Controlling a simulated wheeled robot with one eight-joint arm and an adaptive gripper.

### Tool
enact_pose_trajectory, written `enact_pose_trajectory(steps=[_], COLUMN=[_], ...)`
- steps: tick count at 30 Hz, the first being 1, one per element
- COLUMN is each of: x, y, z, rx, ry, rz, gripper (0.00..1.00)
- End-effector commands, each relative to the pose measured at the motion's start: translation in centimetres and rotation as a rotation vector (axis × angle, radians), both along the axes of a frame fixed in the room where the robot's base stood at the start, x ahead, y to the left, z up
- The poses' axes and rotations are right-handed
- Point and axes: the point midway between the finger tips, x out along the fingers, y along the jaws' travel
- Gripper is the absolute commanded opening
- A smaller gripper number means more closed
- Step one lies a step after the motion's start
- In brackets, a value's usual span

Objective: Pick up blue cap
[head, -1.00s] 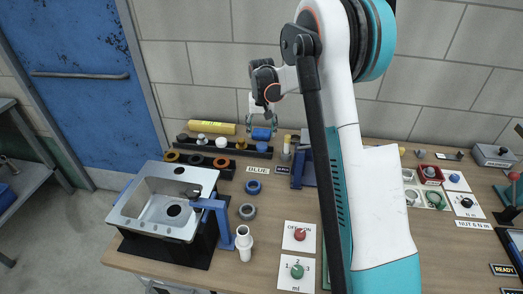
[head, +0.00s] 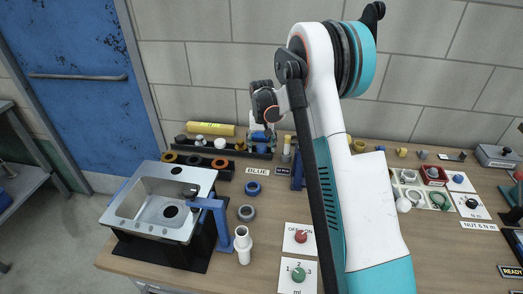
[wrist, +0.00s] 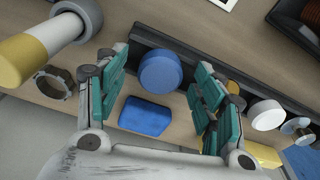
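The round blue cap (wrist: 160,72) sits on a long black rack (wrist: 148,38). In the head view the blue cap (head: 262,149) is at the rack's right end, behind the BLUE label (head: 257,170). My gripper (wrist: 161,66) is open, with a teal-padded finger on each side of the cap and no clear contact. In the head view my gripper (head: 262,142) is just above and around the cap, and its fingers partly hide it. A blue rectangular block (wrist: 145,117) also shows between the fingers, beside the rack; nothing is gripped.
A white cap (wrist: 265,115) and other caps stand on the rack beside my right finger. A yellow-and-white cylinder (wrist: 40,45) and a grey ring (wrist: 52,82) are on the left. A yellow cylinder (head: 211,128) lies behind the rack. The sink (head: 165,205) is in front.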

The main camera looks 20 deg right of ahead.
Motion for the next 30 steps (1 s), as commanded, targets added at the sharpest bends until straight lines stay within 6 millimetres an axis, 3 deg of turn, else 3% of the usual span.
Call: enact_pose_trajectory(steps=[1,5,6,20,26,30], x=[0.0,0.0,0.0,0.0,0.0,0.0], y=[0.0,0.0,0.0,0.0,0.0,0.0], z=[0.0,0.0,0.0,0.7,3.3,6.6], rx=[0.0,0.0,0.0,0.0,0.0,0.0], ry=[0.0,0.0,0.0,0.0,0.0,0.0], rz=[0.0,0.0,0.0,0.0,0.0,0.0], gripper=[0.51,0.22,0.18,0.18,0.18,0.18])
